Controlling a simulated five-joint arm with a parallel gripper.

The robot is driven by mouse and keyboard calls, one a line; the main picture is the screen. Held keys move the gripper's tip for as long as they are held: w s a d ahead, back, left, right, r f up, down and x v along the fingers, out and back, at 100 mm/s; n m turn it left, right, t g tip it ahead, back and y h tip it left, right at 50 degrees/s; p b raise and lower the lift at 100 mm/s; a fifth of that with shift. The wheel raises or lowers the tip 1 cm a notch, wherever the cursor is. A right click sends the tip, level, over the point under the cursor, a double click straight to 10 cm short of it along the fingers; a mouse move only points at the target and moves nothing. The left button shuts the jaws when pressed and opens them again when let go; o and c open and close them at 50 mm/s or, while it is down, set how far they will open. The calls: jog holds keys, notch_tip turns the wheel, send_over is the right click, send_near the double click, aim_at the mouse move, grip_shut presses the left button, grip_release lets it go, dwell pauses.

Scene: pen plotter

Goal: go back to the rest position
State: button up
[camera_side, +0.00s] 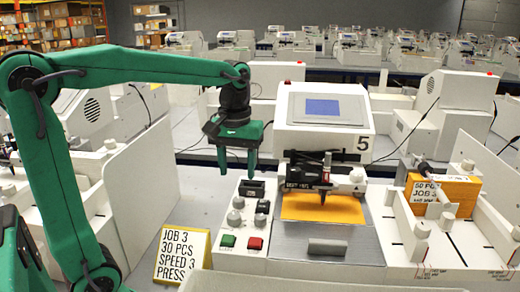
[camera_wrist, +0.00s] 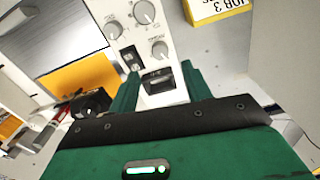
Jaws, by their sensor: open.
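My gripper (camera_side: 237,172) is green, open and empty. In the side view it points down just above the far end of the white control panel (camera_side: 236,250), near a dark rocker switch (camera_side: 252,188). In the wrist view my gripper (camera_wrist: 158,88) shows its two green fingers apart, with the dark switch (camera_wrist: 158,77) between them in the picture. I cannot tell whether the fingers touch the panel. The arm reaches out from the left. The plotter (camera_side: 322,122) marked 5 stands behind and right of my gripper, its screen blue.
Knobs, a green button (camera_side: 227,240) and a red button (camera_side: 255,243) sit on the panel. An orange sheet (camera_side: 322,207) lies under the pen head (camera_side: 308,172). A job sign (camera_side: 182,255) stands at front left, a white partition (camera_side: 140,195) behind it. A card stack (camera_side: 444,190) is right.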

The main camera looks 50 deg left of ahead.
dwell(0.3)
jog(key=shift+s+d+m, duration=0.2)
jog(key=shift+s+m, duration=0.1)
jog(key=shift+s, duration=0.2)
jog(key=s+d+f+m+t, duration=0.1)
jog(key=s+f+m+t, duration=0.1)
jog(key=s, duration=0.3)
jog(key=s+d+f+m+t, duration=0.1)
jog(key=s+d+m+t, duration=0.1)
jog(key=s+m, duration=0.3)
jog(key=shift+s+f+t, duration=0.2)
jog(key=shift+f+t, duration=0.15)
jog(key=shift+t, duration=0.45)
